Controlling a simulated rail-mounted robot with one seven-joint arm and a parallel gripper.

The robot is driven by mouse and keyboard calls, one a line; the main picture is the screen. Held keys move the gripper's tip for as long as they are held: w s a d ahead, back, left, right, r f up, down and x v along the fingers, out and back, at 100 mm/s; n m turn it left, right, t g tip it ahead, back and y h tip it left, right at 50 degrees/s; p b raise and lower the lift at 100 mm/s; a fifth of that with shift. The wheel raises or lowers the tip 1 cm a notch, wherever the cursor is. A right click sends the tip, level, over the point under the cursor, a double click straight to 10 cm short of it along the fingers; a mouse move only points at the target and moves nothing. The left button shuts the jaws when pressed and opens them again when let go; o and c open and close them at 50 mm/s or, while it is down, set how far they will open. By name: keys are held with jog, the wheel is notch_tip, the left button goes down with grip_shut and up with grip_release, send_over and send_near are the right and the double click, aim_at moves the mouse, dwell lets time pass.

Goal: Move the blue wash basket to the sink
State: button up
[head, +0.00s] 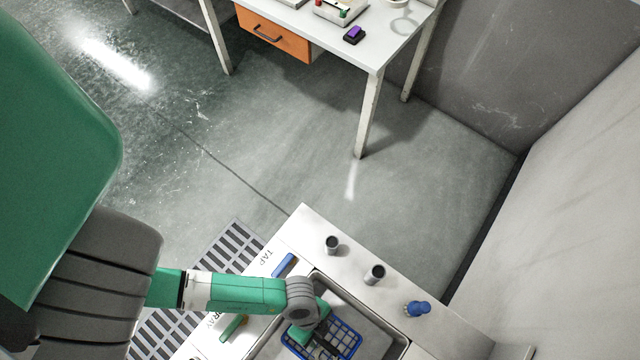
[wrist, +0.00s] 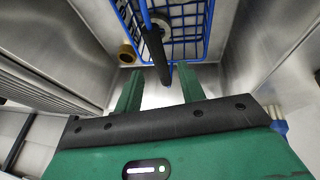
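The blue wash basket (head: 349,326) is a wire basket inside the steel sink (head: 397,343), near the bottom of the head view. My gripper (head: 318,334) is over the basket and hides part of it. In the wrist view the basket (wrist: 190,28) is at the top, with its black handle grip (wrist: 155,50) toward me. My gripper (wrist: 160,72) is open, with its two green fingers apart. The handle grip shows between the fingers with a gap on each side. I cannot tell how deep it sits between them.
A blue bar (head: 284,265) lies by the TAP label. A brass fitting (wrist: 127,54) shows on the sink. A table (head: 388,40) stands beyond clear floor.

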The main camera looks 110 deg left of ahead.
jog(key=v, duration=0.4)
jog(key=shift+s+a+r, duration=0.1)
jog(key=shift+r, duration=0.2)
dwell(0.3)
